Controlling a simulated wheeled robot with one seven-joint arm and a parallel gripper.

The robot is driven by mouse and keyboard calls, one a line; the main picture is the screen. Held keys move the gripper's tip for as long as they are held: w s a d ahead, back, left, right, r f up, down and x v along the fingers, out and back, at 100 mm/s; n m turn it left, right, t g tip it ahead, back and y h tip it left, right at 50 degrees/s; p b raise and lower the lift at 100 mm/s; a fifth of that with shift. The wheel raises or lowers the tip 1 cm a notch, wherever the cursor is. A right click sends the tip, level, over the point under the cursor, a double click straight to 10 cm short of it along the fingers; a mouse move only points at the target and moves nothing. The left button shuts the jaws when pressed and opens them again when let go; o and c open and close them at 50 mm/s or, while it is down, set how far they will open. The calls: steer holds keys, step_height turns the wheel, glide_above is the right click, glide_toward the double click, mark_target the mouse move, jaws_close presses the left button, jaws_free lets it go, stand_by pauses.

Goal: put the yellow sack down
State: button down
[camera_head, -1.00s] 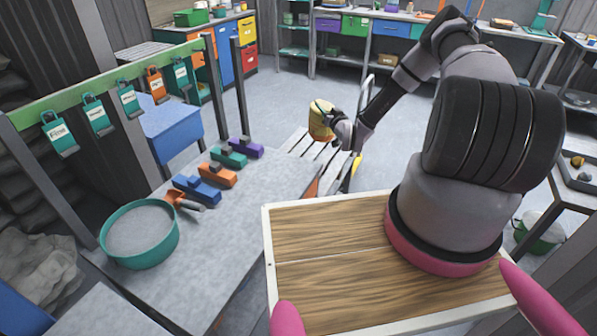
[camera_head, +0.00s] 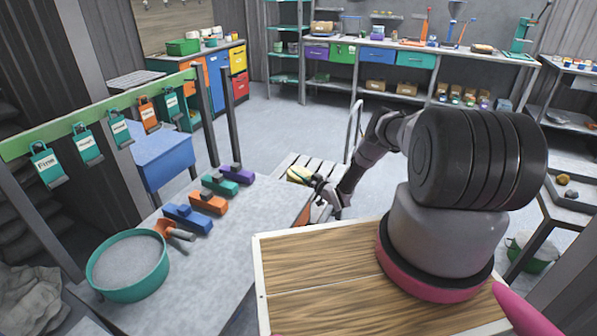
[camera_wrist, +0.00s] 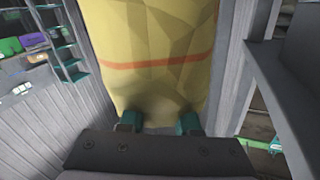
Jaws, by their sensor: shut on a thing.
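The yellow sack (camera_wrist: 150,35) fills the upper middle of the wrist view and has an orange band across it. My gripper (camera_wrist: 158,122) is shut on the sack's near end, with a teal fingertip at each side. In the head view the sack (camera_head: 298,174) is small and partly hidden by my gripper (camera_head: 316,183). It is at the pale slatted platform (camera_head: 288,164) of a cart with a grey handle. I cannot tell whether the sack touches the slats.
A grey table (camera_head: 160,258) at left bears a teal-rimmed round sieve (camera_head: 130,290) and several coloured blocks. Tagged clips hang from a green rail (camera_head: 60,136). A wooden-topped board (camera_head: 310,285) lies in front. Open floor (camera_head: 275,125) stretches behind the cart.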

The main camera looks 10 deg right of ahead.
mark_target(301, 182)
steer(key=shift+w+f, duration=0.1)
steer(key=shift+f, duration=1.95)
steer(key=c, duration=0.6)
jaws_free()
steer(key=shift+f, duration=0.2)
steer(key=shift+r, duration=0.1)
steer(key=shift+s+d, duration=0.25)
steer(key=shift+s, duration=0.1)
steer(key=v, duration=1.1)
steer(key=shift+s+d, duration=0.1)
steer(key=shift+s, duration=0.05)
